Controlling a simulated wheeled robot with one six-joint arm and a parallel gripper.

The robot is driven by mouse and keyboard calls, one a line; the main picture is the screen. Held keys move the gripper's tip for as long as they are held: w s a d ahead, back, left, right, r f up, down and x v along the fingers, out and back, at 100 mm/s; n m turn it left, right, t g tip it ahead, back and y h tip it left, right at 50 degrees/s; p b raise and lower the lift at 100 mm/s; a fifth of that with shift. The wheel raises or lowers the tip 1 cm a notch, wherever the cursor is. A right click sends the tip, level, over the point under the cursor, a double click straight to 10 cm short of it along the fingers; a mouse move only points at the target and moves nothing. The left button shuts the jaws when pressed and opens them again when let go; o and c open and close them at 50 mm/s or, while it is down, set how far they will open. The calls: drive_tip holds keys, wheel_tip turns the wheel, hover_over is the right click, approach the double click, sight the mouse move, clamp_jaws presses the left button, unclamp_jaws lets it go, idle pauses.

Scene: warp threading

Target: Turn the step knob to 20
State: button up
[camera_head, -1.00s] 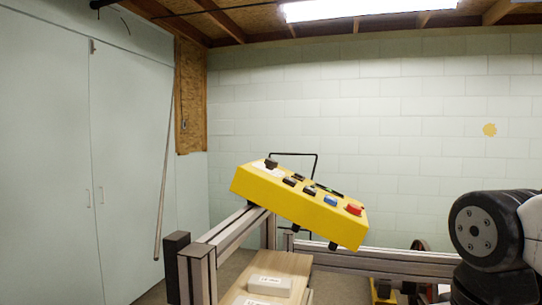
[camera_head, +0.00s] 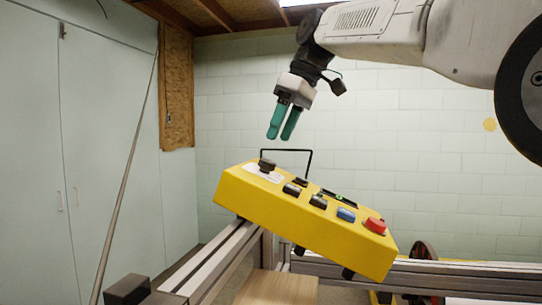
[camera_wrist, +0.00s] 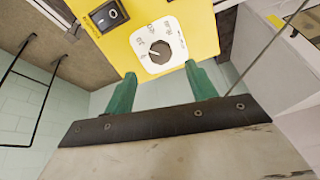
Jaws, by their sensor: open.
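The step knob (camera_head: 267,164) is a dark round knob on a white dial plate at the left end of the yellow control box (camera_head: 290,223). In the wrist view the knob (camera_wrist: 160,52) sits on its white dial (camera_wrist: 146,38), with printed numbers around it that are too small to read surely. My gripper (camera_head: 279,136), with green fingers, is open and empty above the knob, apart from it. In the wrist view the fingertips (camera_wrist: 160,74) stand on either side, just below the dial.
The box is tilted and mounted on an aluminium rail (camera_head: 222,262). It carries black switches (camera_head: 292,189), a blue button (camera_head: 346,215) and a red button (camera_head: 375,226). A black wire handle (camera_head: 311,163) rises behind it. The air above the box is otherwise clear.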

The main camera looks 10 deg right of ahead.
sight(268, 161)
drive_tip(key=x, duration=0.6)
drive_tip(key=shift+a+f, duration=0.1)
drive_tip(key=shift+f, duration=0.2)
drive_tip(key=c, duration=1)
drive_tip(key=shift+m, duration=0.4)
drive_tip(key=m, duration=0.3)
drive_tip(key=shift+m, duration=2.5)
